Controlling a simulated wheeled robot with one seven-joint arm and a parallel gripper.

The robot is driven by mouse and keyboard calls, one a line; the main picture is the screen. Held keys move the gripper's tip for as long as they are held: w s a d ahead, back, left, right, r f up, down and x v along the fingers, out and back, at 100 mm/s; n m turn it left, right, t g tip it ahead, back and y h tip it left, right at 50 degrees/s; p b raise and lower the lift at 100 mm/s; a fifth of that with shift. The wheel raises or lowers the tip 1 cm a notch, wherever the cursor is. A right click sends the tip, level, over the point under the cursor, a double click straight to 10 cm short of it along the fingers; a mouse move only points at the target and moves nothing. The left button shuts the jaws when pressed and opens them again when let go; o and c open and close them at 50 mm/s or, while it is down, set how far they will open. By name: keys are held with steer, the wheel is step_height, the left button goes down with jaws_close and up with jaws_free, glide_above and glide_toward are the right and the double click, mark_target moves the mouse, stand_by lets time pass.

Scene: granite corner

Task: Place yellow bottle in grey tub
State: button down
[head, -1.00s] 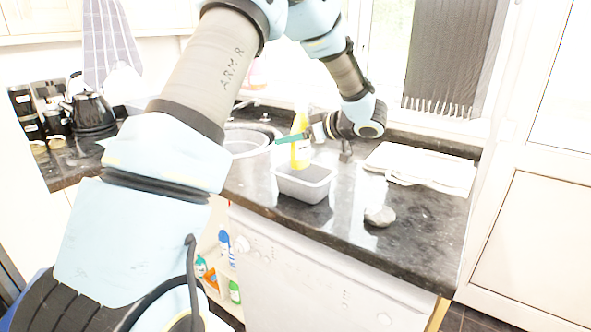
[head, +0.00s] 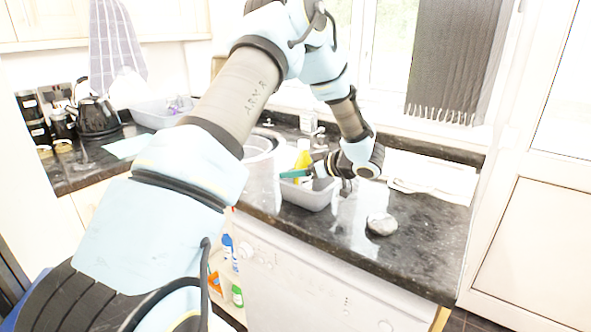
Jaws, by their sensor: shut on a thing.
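The yellow bottle (head: 303,157) is upright, with its lower part hidden behind my gripper and the tub's wall. My gripper (head: 308,173) is shut on the bottle from the right, with a teal piece showing across its front. The grey tub (head: 308,197) stands on the dark worktop directly below. The bottle's lower end appears to be inside the tub's opening, but I cannot tell whether it touches the tub floor.
A grey stone (head: 381,224) lies on the worktop (head: 345,236) right of the tub. A white board (head: 430,178) lies behind it. A round pale basin (head: 258,146) is at the left. A black kettle (head: 98,116) and a bluish tub (head: 155,114) stand further left.

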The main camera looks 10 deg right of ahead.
steer(key=shift+c, duration=1)
jaws_free()
steer(key=shift+r, duration=0.1)
steer(key=b+v, duration=0.3)
steer(key=v, duration=0.9)
